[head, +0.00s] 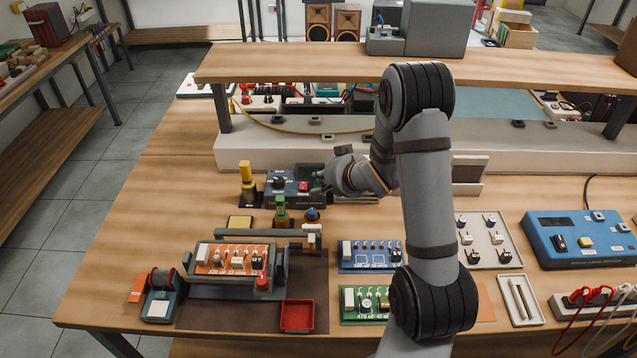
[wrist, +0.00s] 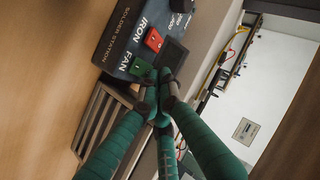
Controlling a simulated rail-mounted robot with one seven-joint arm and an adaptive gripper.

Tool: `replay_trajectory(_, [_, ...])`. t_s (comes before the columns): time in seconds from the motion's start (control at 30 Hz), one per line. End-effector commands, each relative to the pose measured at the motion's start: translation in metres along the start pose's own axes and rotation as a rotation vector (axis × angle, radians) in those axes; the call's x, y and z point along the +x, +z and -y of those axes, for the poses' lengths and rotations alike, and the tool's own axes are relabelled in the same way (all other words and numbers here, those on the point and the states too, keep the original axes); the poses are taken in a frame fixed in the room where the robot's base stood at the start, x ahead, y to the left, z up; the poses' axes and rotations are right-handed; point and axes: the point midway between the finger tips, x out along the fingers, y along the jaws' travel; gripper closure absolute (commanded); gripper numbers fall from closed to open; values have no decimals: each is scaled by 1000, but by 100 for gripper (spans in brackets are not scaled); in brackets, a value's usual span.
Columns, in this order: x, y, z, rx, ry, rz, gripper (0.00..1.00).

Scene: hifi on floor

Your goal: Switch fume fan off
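The blue-grey solder station (head: 283,189) sits at the back of the bench, left of my arm. In the wrist view its face (wrist: 115,45) carries a red rocker switch (wrist: 153,39) by the word IRON and a green rocker switch (wrist: 140,68) by the word FAN. My gripper (wrist: 160,78) has green fingers whose tips are drawn together, with nothing visible between them. The tips are right beside the green switch; I cannot tell whether they touch it. In the head view my gripper (head: 320,182) is at the station's right end, its fingertips small and partly hidden.
A slatted grille (wrist: 98,122) lies beside the station. A yellow-topped bottle (head: 246,180) stands left of it, and a green bottle (head: 282,213) in front. A raised shelf (head: 290,62) overhangs behind. Circuit boards, including an orange one (head: 232,260), fill the front.

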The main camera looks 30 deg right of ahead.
Motion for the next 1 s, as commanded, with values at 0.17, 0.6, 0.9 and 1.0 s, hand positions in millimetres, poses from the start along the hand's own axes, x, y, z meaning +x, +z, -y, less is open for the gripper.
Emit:
replay_trajectory(0.17, [2, 1, -1, 0, 0, 0, 100])
replay_trajectory(0.6, [1, 0, -1, 0, 0, 0, 100])
replay_trajectory(0.9, [-8, -6, 6, 0, -1, -1, 100])
replay_trajectory(1.0, [-8, -6, 7, 0, 0, 0, 100])
